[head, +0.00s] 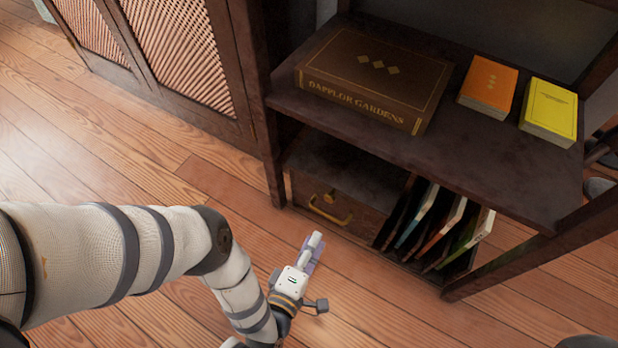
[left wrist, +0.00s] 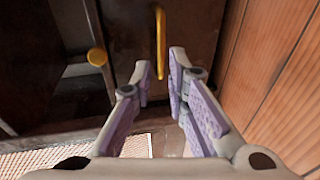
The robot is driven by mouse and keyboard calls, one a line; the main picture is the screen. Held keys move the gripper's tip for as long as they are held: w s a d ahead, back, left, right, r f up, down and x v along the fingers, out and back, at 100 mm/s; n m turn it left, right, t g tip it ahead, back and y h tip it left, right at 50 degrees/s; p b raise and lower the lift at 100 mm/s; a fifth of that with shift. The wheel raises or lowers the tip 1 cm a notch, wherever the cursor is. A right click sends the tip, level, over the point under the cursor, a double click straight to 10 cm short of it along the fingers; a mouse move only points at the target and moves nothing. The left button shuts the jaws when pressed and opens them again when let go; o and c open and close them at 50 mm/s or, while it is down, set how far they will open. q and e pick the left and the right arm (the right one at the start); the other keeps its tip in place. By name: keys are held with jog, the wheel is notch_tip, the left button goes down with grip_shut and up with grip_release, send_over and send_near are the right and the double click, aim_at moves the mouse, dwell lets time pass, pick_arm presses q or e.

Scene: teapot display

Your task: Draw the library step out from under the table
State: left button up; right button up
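The library step looks like a low dark wooden unit (head: 321,187) under the table (head: 520,190). Its front has a curved brass handle (head: 330,212) and a small brass knob (head: 329,197). The handle (left wrist: 160,40) and knob (left wrist: 97,56) also show in the left wrist view. My left gripper (head: 312,244) is low over the floor, just in front of the handle. In the left wrist view its fingers (left wrist: 161,64) are apart, with the handle's lower end lined up between the tips. I cannot tell whether they touch it. My right gripper is not in view.
Thin books (head: 455,225) stand in slots at the unit's right. A large brown book (head: 375,78), an orange book (head: 488,84) and a yellow book (head: 550,110) lie on the table. A cabinet with woven doors (head: 180,45) stands left. The wooden floor (head: 390,305) in front is clear.

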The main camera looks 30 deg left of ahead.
aim_at(328, 215)
pick_arm(q)
jog(key=b+x, duration=0.3)
jog(key=x, duration=0.6)
jog(key=shift+w+f, duration=0.1)
jog(key=shift+w, duration=0.1)
grip_shut()
jog(key=shift+s, duration=0.1)
